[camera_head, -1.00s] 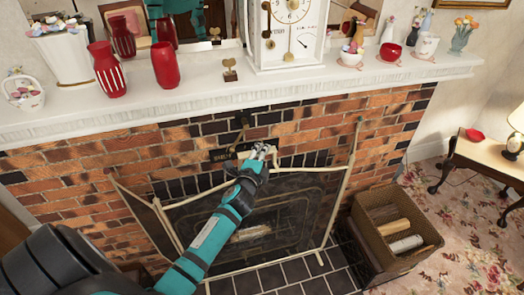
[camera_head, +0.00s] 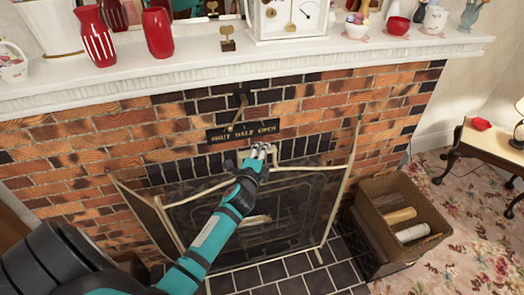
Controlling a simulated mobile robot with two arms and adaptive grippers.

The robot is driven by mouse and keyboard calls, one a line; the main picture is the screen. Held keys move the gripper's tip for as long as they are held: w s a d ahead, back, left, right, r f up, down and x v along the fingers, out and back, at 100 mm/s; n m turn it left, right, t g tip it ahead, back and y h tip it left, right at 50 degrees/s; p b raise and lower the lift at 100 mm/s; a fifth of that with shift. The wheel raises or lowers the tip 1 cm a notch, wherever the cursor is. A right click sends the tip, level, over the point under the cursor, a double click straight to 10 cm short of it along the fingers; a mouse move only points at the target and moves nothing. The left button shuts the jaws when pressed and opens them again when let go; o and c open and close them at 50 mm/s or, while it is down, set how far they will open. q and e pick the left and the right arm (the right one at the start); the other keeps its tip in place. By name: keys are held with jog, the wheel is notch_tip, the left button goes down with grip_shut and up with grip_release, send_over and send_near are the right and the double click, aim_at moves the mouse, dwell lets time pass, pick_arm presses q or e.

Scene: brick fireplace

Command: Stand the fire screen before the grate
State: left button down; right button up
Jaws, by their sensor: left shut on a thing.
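The fire screen (camera_head: 295,215) is a dark mesh panel with a thin brass-coloured frame and angled side wings. It stands across the fireplace opening, above the dark hearth tiles. My left gripper (camera_head: 259,152) is shut on the middle of its top rail. My left arm crosses in front of the screen and hides part of its centre and left side. The grate is behind the mesh; only a pale log-like shape (camera_head: 256,221) shows dimly through it. Whether the screen's feet touch the tiles is hard to tell. My right gripper is not in view.
A wicker basket (camera_head: 424,213) with logs stands close to the screen's right side. The mantel (camera_head: 330,58) above carries red vases, a white clock (camera_head: 283,16) and ornaments. A small table (camera_head: 488,150) stands at right. Dark hearth tiles (camera_head: 292,270) lie open in front.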

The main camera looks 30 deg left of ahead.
pick_arm(q)
notch_tip(320, 180, down, 10)
jog(key=b, duration=0.9)
jog(key=shift+f+b, duration=0.2)
jog(key=shift+b, duration=0.1)
jog(key=shift+w, duration=0.1)
jog(key=shift+f+b, duration=1.4)
jog(key=shift+f, duration=0.25)
dwell(1.3)
jog(key=shift+w+a+r, duration=0.15)
jog(key=shift+w+a, duration=0.2)
jog(key=shift+a, duration=0.05)
dwell(0.6)
dwell(0.5)
jog(key=c, duration=1.3)
grip_release()
jog(key=shift+s+d, duration=0.1)
jog(key=shift+s, duration=0.05)
jog(key=v, duration=1.2)
